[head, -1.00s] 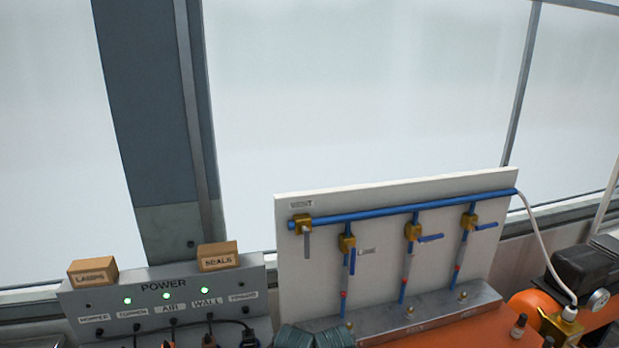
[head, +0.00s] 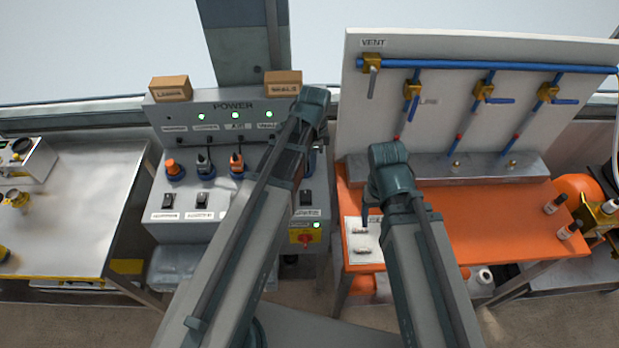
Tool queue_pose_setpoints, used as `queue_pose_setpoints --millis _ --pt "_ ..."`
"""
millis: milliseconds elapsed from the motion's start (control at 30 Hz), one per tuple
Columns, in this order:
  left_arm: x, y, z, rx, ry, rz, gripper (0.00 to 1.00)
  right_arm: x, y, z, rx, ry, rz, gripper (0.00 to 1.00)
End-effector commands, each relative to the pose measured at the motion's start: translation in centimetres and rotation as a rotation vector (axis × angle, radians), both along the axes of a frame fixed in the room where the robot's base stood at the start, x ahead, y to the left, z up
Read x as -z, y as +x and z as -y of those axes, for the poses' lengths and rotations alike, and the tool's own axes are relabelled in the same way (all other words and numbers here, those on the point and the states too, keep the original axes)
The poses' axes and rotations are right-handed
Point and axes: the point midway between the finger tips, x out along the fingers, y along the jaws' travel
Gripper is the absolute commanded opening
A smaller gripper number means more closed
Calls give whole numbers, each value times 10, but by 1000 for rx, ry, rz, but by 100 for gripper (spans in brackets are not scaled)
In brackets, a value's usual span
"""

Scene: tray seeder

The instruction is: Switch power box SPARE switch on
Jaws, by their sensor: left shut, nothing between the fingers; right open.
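The grey power box (head: 216,105) stands left of centre, with POWER on its back panel and three green lamps lit. Rocker switches sit on its lower face: a left one (head: 168,201), a second (head: 202,200) and a right one (head: 306,198). Their labels are too small to read, so I cannot tell which is SPARE. My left arm crosses in front of the box and hides the part between the second and right switches. My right arm stands in front of the orange bench. I cannot make out the fingers of either gripper; they seem hidden behind the arms.
A red knob on a yellow plate (head: 305,238) sits at the box's lower right. Plugs fill sockets above the switches. LAMPS (head: 171,88) and SEALS (head: 283,83) blocks stand on top. The valve board (head: 440,120) and orange bench (head: 480,208) are right, a metal table (head: 80,215) left.

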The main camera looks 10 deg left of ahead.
Motion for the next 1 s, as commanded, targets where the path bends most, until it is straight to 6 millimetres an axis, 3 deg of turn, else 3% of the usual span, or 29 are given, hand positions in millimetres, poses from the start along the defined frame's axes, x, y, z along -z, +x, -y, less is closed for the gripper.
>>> queue_pose_setpoints --millis 200,667,1000 --pt "-7 14 -13 94 -8 6 0 -7 0 0 1 0 0 72" --pt "-5 14 -14 104 -9 6 0 -5 0 0 0 0 0 72" --pt "21 14 -14 103 -9 6 0 21 0 0 -5 -1 0 72"
